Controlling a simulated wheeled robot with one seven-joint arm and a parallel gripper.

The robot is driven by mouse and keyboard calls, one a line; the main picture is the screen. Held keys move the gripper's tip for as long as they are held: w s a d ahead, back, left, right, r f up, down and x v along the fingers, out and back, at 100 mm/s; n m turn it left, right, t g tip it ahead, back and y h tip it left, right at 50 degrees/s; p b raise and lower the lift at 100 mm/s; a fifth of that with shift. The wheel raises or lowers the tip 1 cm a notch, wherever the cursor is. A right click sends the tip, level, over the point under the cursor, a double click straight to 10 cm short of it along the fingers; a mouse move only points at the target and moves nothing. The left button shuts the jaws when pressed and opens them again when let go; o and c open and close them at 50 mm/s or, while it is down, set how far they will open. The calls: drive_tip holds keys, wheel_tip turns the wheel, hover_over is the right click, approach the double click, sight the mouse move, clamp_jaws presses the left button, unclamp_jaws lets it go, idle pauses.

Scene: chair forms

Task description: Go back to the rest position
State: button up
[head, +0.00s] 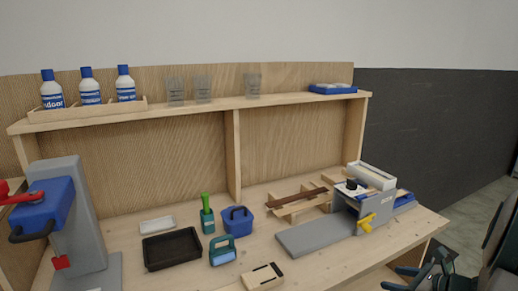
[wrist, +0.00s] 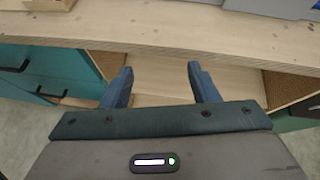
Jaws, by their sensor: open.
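My gripper (wrist: 158,84) shows in the wrist view with its two blue fingers spread apart and nothing between them. It is in front of the wooden workbench (wrist: 150,45), with the bench's front edge and an open shelf space beyond the fingertips.
The bench top carries a black tray (head: 172,250), a blue basket (head: 237,221), a teal caddy (head: 222,251), a grey machine (head: 355,205) and a blue press (head: 45,210). Bottles (head: 89,87) stand on the upper shelf. Teal drawers (wrist: 45,75) are left of my gripper.

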drive_tip(key=s+a+r+n+g+y, duration=0.1)
drive_tip(key=a+n+g, duration=0.1)
drive_tip(key=a+n, duration=0.3)
drive_tip(key=s+a+r+n+g, duration=0.1)
drive_tip(key=a+r+n+g, duration=0.15)
drive_tip(key=a, duration=0.45)
drive_tip(key=s+a+r+n+g+h, duration=0.1)
drive_tip(key=s+a+r+n+h, duration=0.1)
drive_tip(key=s+a+n, duration=0.4)
drive_tip(key=s+a+r+n+g+h, duration=0.2)
drive_tip(key=s+a+n+h, duration=0.2)
drive_tip(key=n, duration=1.1)
drive_tip(key=s+a, duration=0.2)
drive_tip(key=s, duration=0.1)
drive_tip(key=shift+s+a+h, duration=0.3)
drive_tip(key=shift+s+h, duration=0.1)
